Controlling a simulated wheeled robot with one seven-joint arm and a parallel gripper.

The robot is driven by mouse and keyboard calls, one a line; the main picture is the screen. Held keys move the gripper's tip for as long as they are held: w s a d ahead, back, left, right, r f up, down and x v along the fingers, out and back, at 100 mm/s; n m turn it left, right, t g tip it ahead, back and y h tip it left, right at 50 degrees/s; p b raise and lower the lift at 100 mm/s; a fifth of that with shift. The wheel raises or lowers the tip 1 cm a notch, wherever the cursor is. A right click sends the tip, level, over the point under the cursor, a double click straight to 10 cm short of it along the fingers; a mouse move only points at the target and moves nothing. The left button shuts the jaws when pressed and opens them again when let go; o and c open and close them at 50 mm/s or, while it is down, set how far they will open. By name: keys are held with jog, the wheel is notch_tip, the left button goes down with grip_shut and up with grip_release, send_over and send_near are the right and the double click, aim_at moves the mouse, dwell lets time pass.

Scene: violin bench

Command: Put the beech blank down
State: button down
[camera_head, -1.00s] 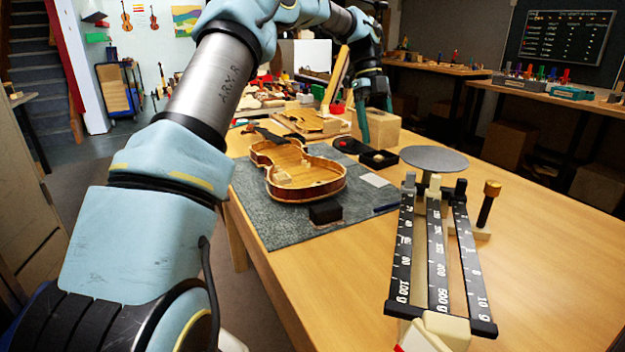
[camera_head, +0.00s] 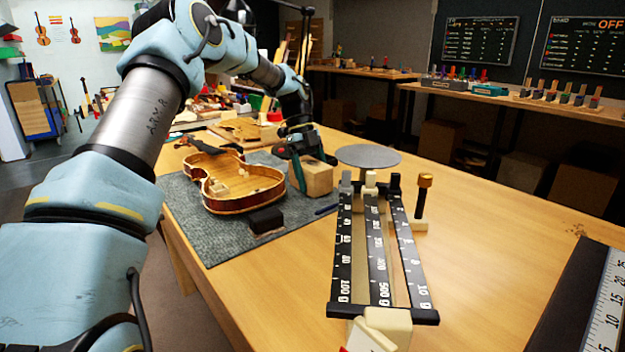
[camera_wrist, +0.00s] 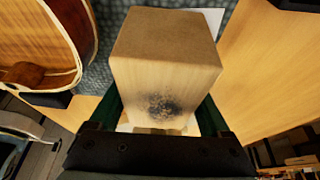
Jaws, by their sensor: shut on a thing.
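The beech blank (camera_head: 314,178) is a pale wooden block held in my gripper (camera_head: 306,166), between the open violin body and the scale's round pan. In the wrist view the blank (camera_wrist: 165,60) fills the middle, with a dark smudge on its near face. My gripper (camera_wrist: 163,112) has a green finger on each side of it and is shut on it. The blank overlaps the grey mat (camera_head: 215,245) in the picture. I cannot tell whether its underside touches anything.
The open violin body (camera_head: 235,200) lies on the mat, left of the blank. A small black block (camera_head: 266,220) is in front of it. The beam scale (camera_head: 378,250) with its round pan (camera_head: 368,156) stands to the right.

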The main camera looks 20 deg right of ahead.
jog(key=shift+f, duration=0.25)
grip_release()
jog(key=shift+r, duration=0.1)
jog(key=v, duration=1.1)
jog(key=shift+w, duration=0.15)
jog(key=shift+w+r, duration=0.1)
jog(key=shift+r, duration=0.25)
